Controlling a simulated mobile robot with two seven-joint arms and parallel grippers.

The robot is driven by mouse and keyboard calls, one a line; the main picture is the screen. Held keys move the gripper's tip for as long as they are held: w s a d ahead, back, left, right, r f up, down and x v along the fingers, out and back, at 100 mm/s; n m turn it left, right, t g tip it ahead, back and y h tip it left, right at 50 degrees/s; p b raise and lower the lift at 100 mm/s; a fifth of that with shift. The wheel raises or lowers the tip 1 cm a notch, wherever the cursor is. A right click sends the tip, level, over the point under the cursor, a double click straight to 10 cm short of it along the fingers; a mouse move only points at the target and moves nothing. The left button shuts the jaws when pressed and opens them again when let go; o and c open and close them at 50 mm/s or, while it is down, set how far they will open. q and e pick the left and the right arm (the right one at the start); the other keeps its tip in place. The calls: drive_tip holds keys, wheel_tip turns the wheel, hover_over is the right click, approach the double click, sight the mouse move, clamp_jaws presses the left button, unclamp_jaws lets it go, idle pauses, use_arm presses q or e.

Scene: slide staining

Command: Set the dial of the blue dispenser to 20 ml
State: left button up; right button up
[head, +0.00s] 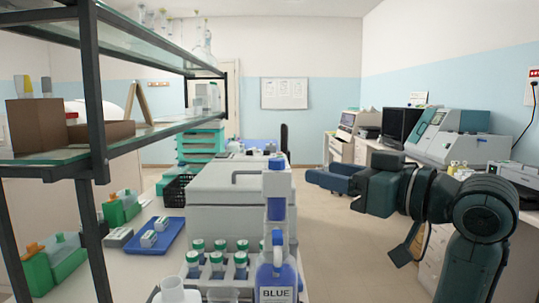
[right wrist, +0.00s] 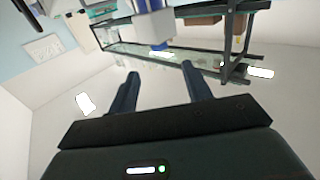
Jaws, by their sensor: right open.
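The blue dispenser (head: 277,205) stands upright on the bench at the lower middle of the head view, with a label reading BLUE. Its dial and scale are too small to read. My right gripper (head: 312,177) is to the right of the dispenser's upper part, at about its height in the picture, and points left. In the right wrist view my right gripper (right wrist: 158,68) is open, with nothing between its fingers. A white and blue object beyond the fingertips there may be the dispenser, but I cannot be sure. My left gripper is not in view.
A shelf rack (head: 95,110) with dark posts stands on the left. Several green-capped bottles (head: 218,262) stand left of the dispenser, and a blue tray (head: 155,236) lies farther left. A large grey box-shaped device (head: 225,198) is behind. Open floor lies to the right.

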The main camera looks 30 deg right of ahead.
sight(283, 164)
drive_tip(key=p+x, duration=1)
drive_tip(key=x, duration=0.2)
drive_tip(key=shift+w, duration=0.15)
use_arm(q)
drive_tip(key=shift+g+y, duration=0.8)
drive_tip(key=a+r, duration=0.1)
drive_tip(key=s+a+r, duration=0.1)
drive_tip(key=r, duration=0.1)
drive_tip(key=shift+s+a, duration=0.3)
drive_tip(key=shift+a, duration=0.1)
use_arm(e)
drive_tip(key=c, duration=1)
